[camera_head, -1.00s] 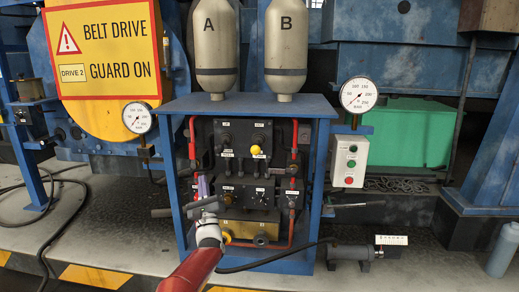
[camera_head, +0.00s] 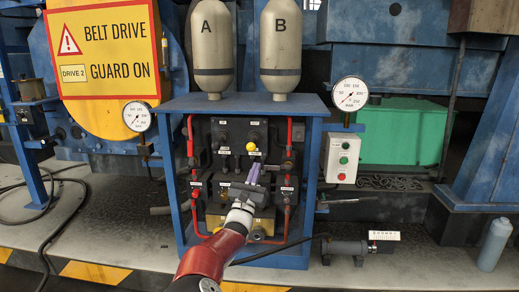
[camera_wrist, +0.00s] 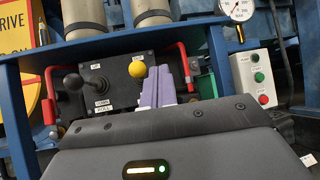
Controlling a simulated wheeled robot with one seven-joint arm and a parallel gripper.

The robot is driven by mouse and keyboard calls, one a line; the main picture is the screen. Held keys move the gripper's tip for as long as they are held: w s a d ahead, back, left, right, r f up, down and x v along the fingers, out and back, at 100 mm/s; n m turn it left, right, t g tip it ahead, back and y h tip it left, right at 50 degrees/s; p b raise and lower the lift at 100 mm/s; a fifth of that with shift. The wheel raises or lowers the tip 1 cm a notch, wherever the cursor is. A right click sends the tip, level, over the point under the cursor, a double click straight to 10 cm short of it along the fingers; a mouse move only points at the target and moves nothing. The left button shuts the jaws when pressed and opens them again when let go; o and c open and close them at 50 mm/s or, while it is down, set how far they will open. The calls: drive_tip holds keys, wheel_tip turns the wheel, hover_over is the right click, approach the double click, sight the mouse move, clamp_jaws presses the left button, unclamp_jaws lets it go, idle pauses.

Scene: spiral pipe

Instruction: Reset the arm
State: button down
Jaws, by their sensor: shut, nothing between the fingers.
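My gripper (camera_head: 254,171) is in front of the control panel (camera_head: 227,132) inside the blue frame. Its purple fingers are shut with nothing between them, and they also show in the wrist view (camera_wrist: 158,86). In the head view the fingertips appear just below the yellow lever knob (camera_head: 251,147). In the wrist view the yellow knob (camera_wrist: 137,69) appears just left of the fingers; I cannot tell whether they touch it. A black lever knob (camera_wrist: 71,82) stands farther left. My gripper and wrist hide part of the lower panel.
The blue frame (camera_head: 300,104) with red pipes (camera_head: 289,135) surrounds the panel. Two tanks, A (camera_head: 213,50) and B (camera_head: 281,50), stand on top. A gauge (camera_head: 350,93) and button box (camera_head: 343,158) are at the right. The floor in front is mostly clear.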

drive_tip(key=s+d+m+g+h, duration=0.4)
drive_tip(key=d+m+g, duration=0.35)
drive_tip(key=d, duration=0.45)
drive_tip(key=s+d+m+g+h, duration=0.4)
drive_tip(key=d+m+g, duration=0.3)
drive_tip(key=d, duration=0.5)
drive_tip(key=s+d+f+m+g+y, duration=0.45)
drive_tip(key=s+d+m, duration=0.35)
drive_tip(key=s, duration=0.4)
drive_tip(key=s+a+f+m+g+y, duration=0.2)
drive_tip(key=s+m+y, duration=0.25)
drive_tip(key=s, duration=0.65)
drive_tip(key=s+a+m+t+y, duration=0.2)
drive_tip(key=s+a+m+y, duration=0.2)
drive_tip(key=s+a, duration=0.9)
drive_tip(key=s+y, duration=0.3)
drive_tip(key=s, duration=0.1)
drive_tip(key=shift+s+a+f+m+t+y, duration=0.2)
drive_tip(key=shift+f+m+t+y, duration=0.1)
drive_tip(key=shift+m+y, duration=0.1)
